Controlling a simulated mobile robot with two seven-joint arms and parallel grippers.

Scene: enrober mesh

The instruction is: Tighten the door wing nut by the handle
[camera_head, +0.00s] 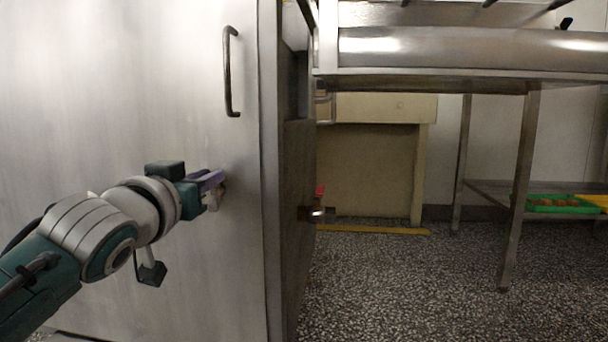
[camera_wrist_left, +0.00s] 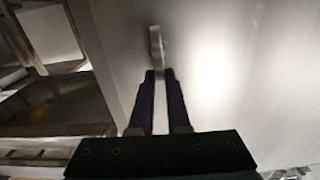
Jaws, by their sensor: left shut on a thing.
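The door (camera_head: 120,85) is a large plain steel panel on the left in the head view, and it also fills the right of the left wrist view (camera_wrist_left: 235,75). Its dark bar handle (camera_head: 228,72) stands upright near the right edge, above my left gripper. The wing nut (camera_head: 213,201) is a small metal piece on the door below the handle; it also shows in the left wrist view (camera_wrist_left: 157,45). My left gripper (camera_head: 219,180) has its purple fingers shut on the wing nut, whose far end sticks out beyond the fingertips (camera_wrist_left: 160,74). My right gripper is not in view.
A steel table (camera_head: 519,170) stands at the right, with a green tray (camera_head: 550,209) on its lower shelf. A red-handled part (camera_head: 320,191) sticks out from the cabinet side beyond the door edge. The speckled floor (camera_head: 400,285) at lower right is clear.

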